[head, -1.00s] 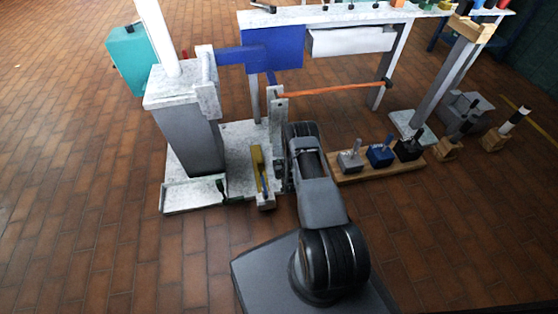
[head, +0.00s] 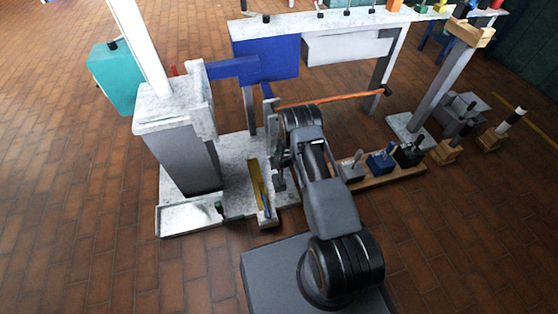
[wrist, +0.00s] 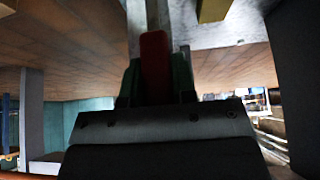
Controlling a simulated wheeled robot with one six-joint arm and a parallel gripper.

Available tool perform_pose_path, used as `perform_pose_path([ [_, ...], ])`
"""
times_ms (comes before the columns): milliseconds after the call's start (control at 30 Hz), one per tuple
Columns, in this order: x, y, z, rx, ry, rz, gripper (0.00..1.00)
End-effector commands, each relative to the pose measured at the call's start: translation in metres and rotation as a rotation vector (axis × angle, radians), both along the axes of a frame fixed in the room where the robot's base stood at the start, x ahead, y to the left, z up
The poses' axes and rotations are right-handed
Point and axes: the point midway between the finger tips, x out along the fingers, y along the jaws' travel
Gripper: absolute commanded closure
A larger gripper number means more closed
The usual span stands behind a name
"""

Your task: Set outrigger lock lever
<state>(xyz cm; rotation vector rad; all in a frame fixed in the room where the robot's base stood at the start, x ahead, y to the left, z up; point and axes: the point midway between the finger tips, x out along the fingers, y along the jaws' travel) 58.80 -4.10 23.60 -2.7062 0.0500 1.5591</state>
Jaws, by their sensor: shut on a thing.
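In the wrist view my gripper (wrist: 157,82) points up the picture, its two dark fingers closed on a red lever handle (wrist: 154,55). The handle stands between the fingers, and its lower end is hidden by the gripper body. A pale upright plate (wrist: 180,25) is just beyond it. In the head view my arm covers the handle and most of the gripper, beside the pale base plate (head: 235,160). Which way the lever is set cannot be told.
A grey column (head: 185,160) carries a white mast (head: 138,40). An orange bar (head: 335,98) crosses behind my arm. Small lever boxes sit on a wooden board (head: 390,177) to the right. Open brick floor lies left.

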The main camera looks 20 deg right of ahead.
Motion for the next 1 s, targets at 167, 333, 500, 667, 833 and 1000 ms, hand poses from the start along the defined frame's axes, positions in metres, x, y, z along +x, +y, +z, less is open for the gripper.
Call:
perform_pose_path([
  [167,-0.0027,-0.0003,-0.0004,0.002,0.015,-0.002,1.0],
  [333,-0.0028,-0.0007,-0.0007,0.002,0.016,-0.002,1.0],
  [500,-0.0022,-0.0011,-0.0006,0.001,0.015,-0.002,1.0],
  [667,-0.0024,-0.0016,-0.0005,0.001,0.015,-0.003,0.61],
  [833,-0.0029,-0.0025,-0.0007,0.001,0.016,-0.004,0.49],
  [1000,-0.0032,-0.0028,-0.0004,0.001,0.016,-0.004,0.49],
])
